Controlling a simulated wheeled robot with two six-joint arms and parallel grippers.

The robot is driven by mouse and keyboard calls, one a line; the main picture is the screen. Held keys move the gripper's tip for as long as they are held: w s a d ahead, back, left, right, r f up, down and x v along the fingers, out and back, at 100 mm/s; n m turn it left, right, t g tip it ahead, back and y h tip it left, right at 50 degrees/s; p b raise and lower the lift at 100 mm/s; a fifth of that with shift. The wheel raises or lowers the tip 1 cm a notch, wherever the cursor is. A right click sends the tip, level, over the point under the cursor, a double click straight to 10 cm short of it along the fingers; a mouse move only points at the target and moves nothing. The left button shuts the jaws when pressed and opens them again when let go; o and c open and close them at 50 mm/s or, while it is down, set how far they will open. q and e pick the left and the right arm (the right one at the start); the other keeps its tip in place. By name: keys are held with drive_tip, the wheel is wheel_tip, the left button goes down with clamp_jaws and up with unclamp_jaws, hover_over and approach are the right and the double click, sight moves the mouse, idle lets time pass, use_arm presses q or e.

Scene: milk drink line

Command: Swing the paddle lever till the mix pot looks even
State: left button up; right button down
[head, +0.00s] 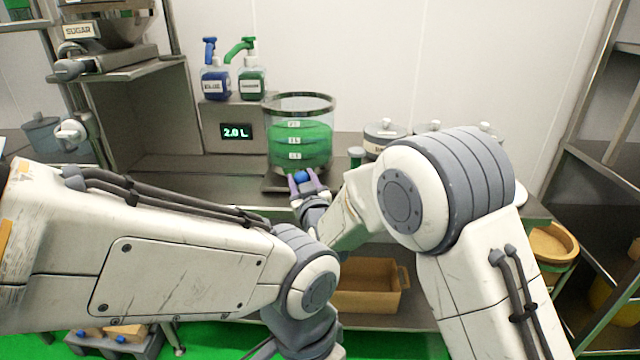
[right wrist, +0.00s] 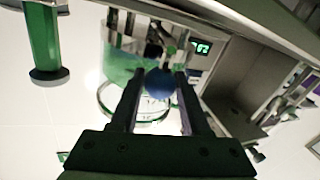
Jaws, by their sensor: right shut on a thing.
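The mix pot (head: 300,150) is a clear glass vessel with level labels on its front, holding green liquid with lighter and darker bands. It also shows in the right wrist view (right wrist: 119,72). The paddle lever's blue knob (head: 303,177) is at the front foot of the pot. My right gripper (head: 308,183) is shut on this knob. In the right wrist view the blue knob (right wrist: 160,83) sits between the two fingers. The rest of the lever is mostly hidden. My left arm crosses the lower left, but its gripper is out of view.
A display (head: 236,131) reading 2.0 L is left of the pot. Lidded containers (head: 385,136) stand on the right. An open tan box (head: 368,288) is on the shelf below.

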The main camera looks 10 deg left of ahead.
drive_tip(key=shift+s+a, duration=0.2)
drive_tip(key=shift+a, duration=0.9)
drive_tip(key=shift+c, duration=1.9)
unclamp_jaws()
drive_tip(key=b+v, duration=0.1)
drive_tip(key=v, duration=0.9)
drive_tip(key=shift+s, duration=0.2)
drive_tip(key=shift+d, duration=0.1)
